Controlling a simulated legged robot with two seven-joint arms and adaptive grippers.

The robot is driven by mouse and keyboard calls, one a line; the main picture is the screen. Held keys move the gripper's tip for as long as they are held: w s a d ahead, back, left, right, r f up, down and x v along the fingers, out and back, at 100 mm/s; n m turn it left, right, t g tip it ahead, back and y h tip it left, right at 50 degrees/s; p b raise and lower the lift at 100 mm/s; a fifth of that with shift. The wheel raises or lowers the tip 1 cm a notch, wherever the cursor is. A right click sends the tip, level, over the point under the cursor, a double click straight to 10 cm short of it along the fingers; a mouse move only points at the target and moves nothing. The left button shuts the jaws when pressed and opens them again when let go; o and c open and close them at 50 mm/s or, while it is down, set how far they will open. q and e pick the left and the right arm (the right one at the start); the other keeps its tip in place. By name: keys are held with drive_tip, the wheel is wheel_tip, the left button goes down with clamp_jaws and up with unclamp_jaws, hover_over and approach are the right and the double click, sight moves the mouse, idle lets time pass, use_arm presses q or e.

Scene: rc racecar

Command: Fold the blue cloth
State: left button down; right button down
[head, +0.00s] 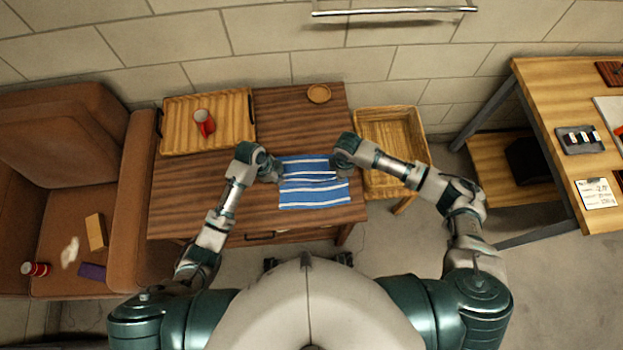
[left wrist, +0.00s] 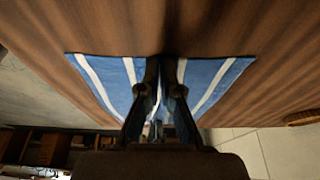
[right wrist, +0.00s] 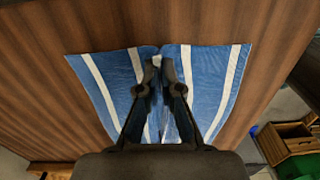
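The blue cloth (head: 314,194) with white stripes lies on the dark wooden table, with a crease running across it between my two grippers. My left gripper (head: 272,172) is at its left side and my right gripper (head: 340,165) at its right side. In the left wrist view, the fingers (left wrist: 163,72) are close together, with cloth (left wrist: 208,80) spreading to both sides. In the right wrist view, the fingers (right wrist: 160,72) are nearly together at the cloth's middle (right wrist: 205,75). Both appear to pinch the cloth along the crease; the pinched parts are mostly hidden.
A wooden tray (head: 178,138) with a red cup (head: 204,123) stands at the table's back left. A small round dish (head: 319,94) is at the back. A brown armchair (head: 60,200) is at left.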

use_arm(q)
drive_tip(key=shift+s+f, duration=0.15)
drive_tip(key=shift+f, duration=0.05)
use_arm(e)
drive_tip(key=shift+s+d+f, duration=0.1)
drive_tip(key=shift+s+f, duration=0.1)
drive_tip(key=shift+f, duration=0.05)
